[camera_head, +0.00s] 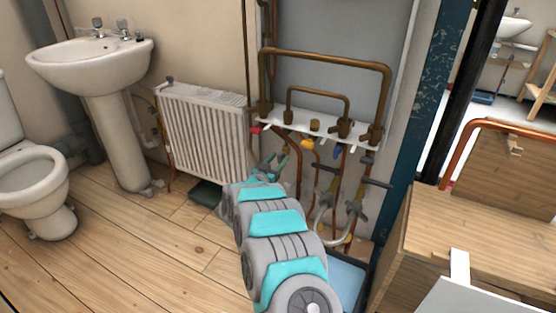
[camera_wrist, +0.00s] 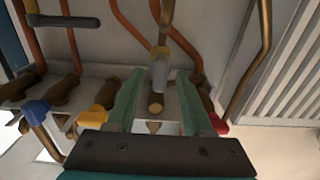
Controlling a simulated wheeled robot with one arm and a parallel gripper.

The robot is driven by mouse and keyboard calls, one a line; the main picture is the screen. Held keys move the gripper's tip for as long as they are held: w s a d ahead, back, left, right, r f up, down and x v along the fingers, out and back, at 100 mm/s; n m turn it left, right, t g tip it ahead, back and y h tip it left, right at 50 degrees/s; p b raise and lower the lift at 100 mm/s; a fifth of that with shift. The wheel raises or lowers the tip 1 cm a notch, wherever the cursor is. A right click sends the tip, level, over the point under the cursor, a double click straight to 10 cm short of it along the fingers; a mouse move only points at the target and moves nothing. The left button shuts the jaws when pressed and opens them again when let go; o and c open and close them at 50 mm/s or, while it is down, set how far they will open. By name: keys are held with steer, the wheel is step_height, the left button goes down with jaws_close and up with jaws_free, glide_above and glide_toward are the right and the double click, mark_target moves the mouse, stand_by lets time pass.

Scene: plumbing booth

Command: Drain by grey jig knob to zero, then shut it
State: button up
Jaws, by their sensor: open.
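My gripper (camera_head: 270,166) is open below the pipe jig's white shelf (camera_head: 296,121), near the red knob (camera_head: 256,129). In the wrist view its two green fingers (camera_wrist: 158,84) stand apart. A grey knob (camera_wrist: 160,71) shows between and a little beyond the fingertips, with a brass stub (camera_wrist: 155,103) close by. I cannot tell how far off it is, and I see no contact. In the head view I cannot make out the grey knob. No gauge reading can be made out.
Yellow (camera_head: 308,143) and blue (camera_head: 337,150) knobs sit right of the gripper. Copper pipes (camera_head: 298,175) hang close around it. A white radiator (camera_head: 203,125) stands to the left. A wooden box (camera_head: 480,235) stands at the right. The floor at left is clear.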

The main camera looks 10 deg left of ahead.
steer(key=shift+c, duration=0.3)
jaws_close()
steer(key=shift+f+b, duration=0.15)
steer(key=shift+b, duration=0.3)
steer(key=m+b, duration=0.1)
steer(key=b, duration=0.1)
steer(key=m+b, duration=0.1)
steer(key=b, duration=0.1)
steer(key=shift+d+f+m, duration=0.1)
steer(key=shift+f+m, duration=0.2)
steer(key=shift+m, duration=0.1)
steer(key=m+b, duration=0.4)
steer(key=b, duration=0.1)
steer(key=shift+m+b, duration=0.3)
steer(key=m+b, duration=0.2)
steer(key=b, duration=0.1)
steer(key=shift+s+f+m, duration=0.1)
steer(key=shift+m, duration=0.2)
steer(key=m+b, duration=0.3)
steer(key=b, duration=0.1)
steer(key=shift+d+m, duration=0.1)
steer(key=shift+m, duration=0.3)
steer(key=shift+r+m+b, duration=0.2)
steer(key=shift+m+b, duration=0.4)
steer(key=shift+m, duration=1.5)
